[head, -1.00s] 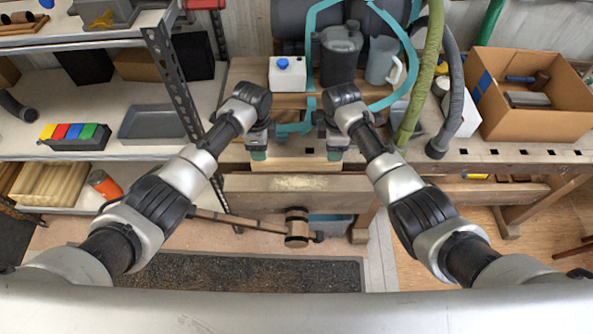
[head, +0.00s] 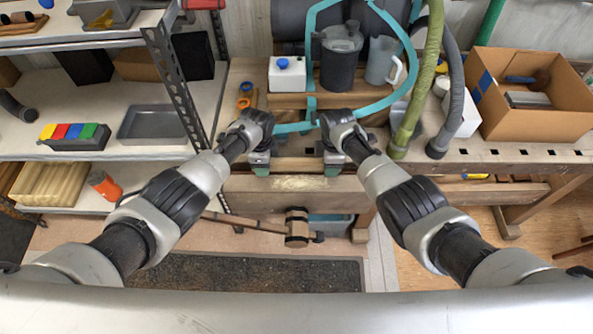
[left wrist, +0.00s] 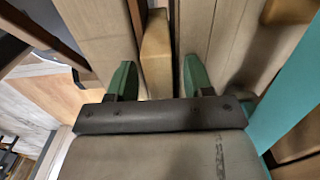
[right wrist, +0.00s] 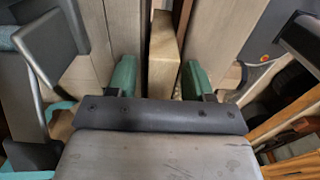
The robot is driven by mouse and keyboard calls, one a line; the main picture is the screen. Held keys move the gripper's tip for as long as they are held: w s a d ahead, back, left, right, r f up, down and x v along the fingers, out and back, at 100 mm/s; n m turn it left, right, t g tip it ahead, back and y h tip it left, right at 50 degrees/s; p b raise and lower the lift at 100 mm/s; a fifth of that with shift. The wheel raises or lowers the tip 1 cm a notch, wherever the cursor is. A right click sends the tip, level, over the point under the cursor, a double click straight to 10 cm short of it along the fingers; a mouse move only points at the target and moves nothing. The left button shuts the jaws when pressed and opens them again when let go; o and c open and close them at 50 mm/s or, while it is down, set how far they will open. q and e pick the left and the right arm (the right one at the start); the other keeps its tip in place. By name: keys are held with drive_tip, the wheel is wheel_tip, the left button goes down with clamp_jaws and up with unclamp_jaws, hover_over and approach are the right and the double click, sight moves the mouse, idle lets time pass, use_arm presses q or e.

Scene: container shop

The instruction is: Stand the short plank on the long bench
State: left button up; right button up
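The short plank (head: 297,164) is a pale wooden board lying crosswise between the bench's front edge and a wide front board. Its narrow edge shows in the left wrist view (left wrist: 155,55) and the right wrist view (right wrist: 163,55). My left gripper (head: 259,164) is at its left end, my right gripper (head: 333,164) at its right end. Both are open, with green fingertips on either side of the plank and gaps beside it. The long bench (head: 475,156) runs along the back and to the right. The plank's underside is hidden.
The front board (head: 295,184) lies just nearer than the plank. A white container (head: 287,75), dark jug (head: 340,60) and grey pitcher (head: 382,60) stand behind. Hoses (head: 422,90) and a cardboard box (head: 535,122) are at right. A mallet (head: 297,228) is below; shelves (head: 100,155) stand left.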

use_arm(q)
clamp_jaws()
use_arm(e)
clamp_jaws()
use_arm(q)
drive_tip(key=shift+r, duration=0.15)
use_arm(e)
drive_tip(key=shift+r, duration=0.1)
